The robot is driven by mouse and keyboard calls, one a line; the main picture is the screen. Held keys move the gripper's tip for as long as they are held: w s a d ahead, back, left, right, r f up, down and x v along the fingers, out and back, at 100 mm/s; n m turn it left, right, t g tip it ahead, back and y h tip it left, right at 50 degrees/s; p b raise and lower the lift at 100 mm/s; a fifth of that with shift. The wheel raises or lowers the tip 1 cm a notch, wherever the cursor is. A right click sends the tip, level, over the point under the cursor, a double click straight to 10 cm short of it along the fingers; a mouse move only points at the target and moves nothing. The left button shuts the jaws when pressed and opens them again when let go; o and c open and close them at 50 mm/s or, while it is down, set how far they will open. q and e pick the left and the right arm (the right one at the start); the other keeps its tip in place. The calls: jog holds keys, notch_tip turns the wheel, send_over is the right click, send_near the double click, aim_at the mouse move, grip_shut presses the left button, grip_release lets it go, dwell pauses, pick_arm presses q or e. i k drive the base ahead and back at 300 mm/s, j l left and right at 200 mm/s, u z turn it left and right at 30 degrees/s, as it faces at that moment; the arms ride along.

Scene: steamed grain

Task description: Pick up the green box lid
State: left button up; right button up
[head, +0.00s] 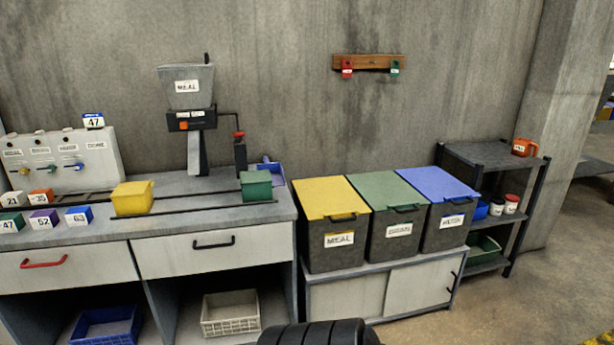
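The green lid (383,189) lies flat and closed on the middle of three dark grey boxes on the low cabinet. A black handle (405,209) sits at its front edge. The middle box (393,240) has a white label too small to read. The yellow lid (326,195) is close on its left and the blue lid (437,183) close on its right. Neither of my grippers can be made out. A dark ribbed part, apparently mine, shows at the bottom centre, in front of the cabinet.
The low cabinet (346,297) stands between the workbench (210,226) and a black shelf rack (487,154). On the bench are a yellow bin (132,198), a small green bin (256,186) and the meal mill (188,95).

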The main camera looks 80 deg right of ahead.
aim_at(262, 177)
jog(key=z, duration=2.35)
